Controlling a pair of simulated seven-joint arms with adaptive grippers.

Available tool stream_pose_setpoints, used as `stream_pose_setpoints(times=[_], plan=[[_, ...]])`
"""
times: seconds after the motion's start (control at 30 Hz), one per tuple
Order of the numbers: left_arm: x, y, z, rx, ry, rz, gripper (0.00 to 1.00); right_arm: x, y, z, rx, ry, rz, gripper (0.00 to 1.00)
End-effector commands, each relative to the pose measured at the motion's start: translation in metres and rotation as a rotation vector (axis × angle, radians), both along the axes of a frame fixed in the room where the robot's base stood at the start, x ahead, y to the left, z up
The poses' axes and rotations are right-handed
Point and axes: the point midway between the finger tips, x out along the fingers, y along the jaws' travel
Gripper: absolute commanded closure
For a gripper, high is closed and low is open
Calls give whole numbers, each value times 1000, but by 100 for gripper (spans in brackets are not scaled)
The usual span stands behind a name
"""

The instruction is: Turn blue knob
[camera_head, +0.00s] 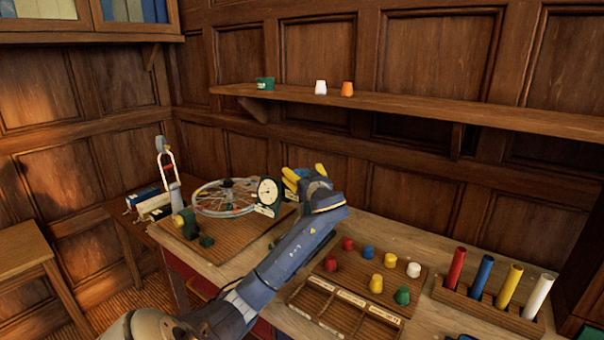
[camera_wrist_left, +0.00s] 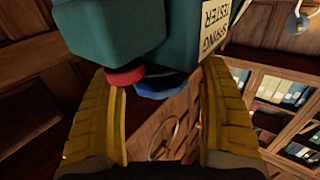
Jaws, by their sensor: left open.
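The blue knob (camera_wrist_left: 162,90) sticks out of a dark green device labelled "Spring Tester" (camera_wrist_left: 215,25) in the left wrist view. A red knob (camera_wrist_left: 125,76) sits beside it, close to the left-hand finger. My left gripper (camera_wrist_left: 163,72) is open, its yellow fingers on either side of the blue knob; contact cannot be told. In the head view my left gripper (camera_head: 305,176) is just right of the green device with a round dial (camera_head: 268,191). The blue knob is hidden there. My right gripper is not in view.
A spoked wheel (camera_head: 225,197) lies left of the device on a wooden board. A peg board (camera_head: 350,262) with coloured knobs and a rack of coloured tubes (camera_head: 490,305) stand at right. A wall shelf (camera_head: 420,104) runs above.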

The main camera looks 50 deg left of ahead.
Motion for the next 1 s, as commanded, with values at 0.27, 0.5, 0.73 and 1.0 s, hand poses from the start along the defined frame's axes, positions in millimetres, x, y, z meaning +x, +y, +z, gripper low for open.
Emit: stream_pose_setpoints(times=[0.27, 0.5, 0.73, 1.0], plan=[[3, 7, 0, -1, -1, -1, 22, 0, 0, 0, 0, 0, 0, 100], [3, 8, 0, 0, -1, 0, 21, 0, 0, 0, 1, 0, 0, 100], [3, 8, 0, 0, -1, 0, 48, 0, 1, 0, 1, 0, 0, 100], [3, 8, 0, 0, -1, 0, 77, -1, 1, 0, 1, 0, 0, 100]])
